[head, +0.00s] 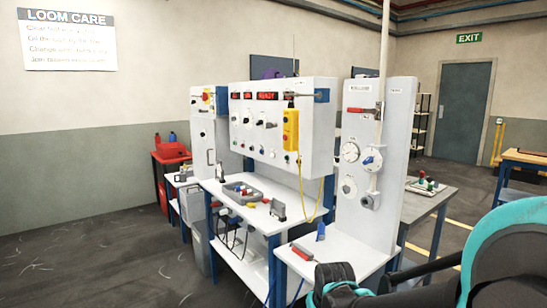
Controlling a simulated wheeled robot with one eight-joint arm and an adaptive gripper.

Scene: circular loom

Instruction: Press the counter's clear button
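A white panel cabinet (310,115) stands in the middle of the head view. My teal and dark arm is at the lower right, apart from the panel. I can make out no gripper fingertips.
A yellow pendant (291,130) hangs on the panel by a yellow cable. A white shelf (262,218) with a grey tray (243,191) juts out below. A white gauge board (397,180) stands at the right, above a lower white shelf (345,254). Floor at the left is clear.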

